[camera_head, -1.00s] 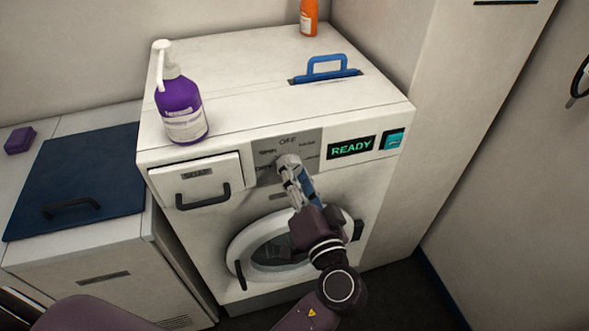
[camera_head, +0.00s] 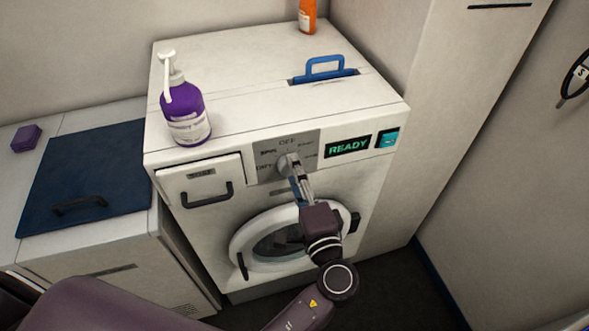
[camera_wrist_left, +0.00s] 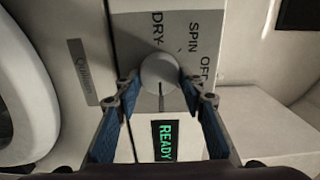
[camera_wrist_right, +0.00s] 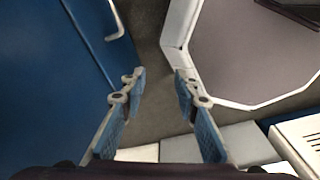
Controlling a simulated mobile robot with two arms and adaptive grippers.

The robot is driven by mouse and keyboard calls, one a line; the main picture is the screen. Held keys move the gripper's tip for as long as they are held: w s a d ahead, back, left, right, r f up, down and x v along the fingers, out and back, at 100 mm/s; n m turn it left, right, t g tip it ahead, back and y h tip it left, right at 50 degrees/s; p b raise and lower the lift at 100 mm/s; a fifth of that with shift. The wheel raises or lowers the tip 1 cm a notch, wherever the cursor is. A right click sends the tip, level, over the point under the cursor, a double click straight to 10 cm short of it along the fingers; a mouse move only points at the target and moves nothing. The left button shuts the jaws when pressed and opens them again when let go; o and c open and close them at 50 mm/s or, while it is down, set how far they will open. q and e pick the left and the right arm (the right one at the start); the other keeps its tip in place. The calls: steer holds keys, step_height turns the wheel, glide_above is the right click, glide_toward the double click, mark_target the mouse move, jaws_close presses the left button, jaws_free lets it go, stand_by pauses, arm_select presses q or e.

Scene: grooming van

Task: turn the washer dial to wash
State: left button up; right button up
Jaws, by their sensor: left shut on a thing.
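The washer (camera_head: 215,235) is white, with a grey dial panel (camera_head: 307,137) on its front. The round pale dial (camera_head: 284,161) shows better in the left wrist view (camera_wrist_left: 159,72). Labels around it read OFF, SPIN and DRY; those on its right side are too small or hidden to read surely. A line on the dial points toward the READY display (camera_head: 348,147). My left gripper (camera_head: 291,166) is shut on the dial, one fingertip on each side. My right gripper (camera_wrist_right: 160,85) is open and empty, outside the head view.
A purple pump bottle (camera_head: 186,115) and an orange bottle (camera_head: 308,17) stand on the washer top, with a blue handle (camera_head: 326,66) between. The soap drawer (camera_head: 200,190) is left of the dial. The round door (camera_head: 270,240) is below, behind my left arm. A teal button (camera_head: 388,138) is right of the display.

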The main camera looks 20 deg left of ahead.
stand_by(0.5)
arm_select(q)
steer(key=o, duration=1.1)
steer(key=shift+d, duration=0.1)
steer(key=shift+o, duration=0.2)
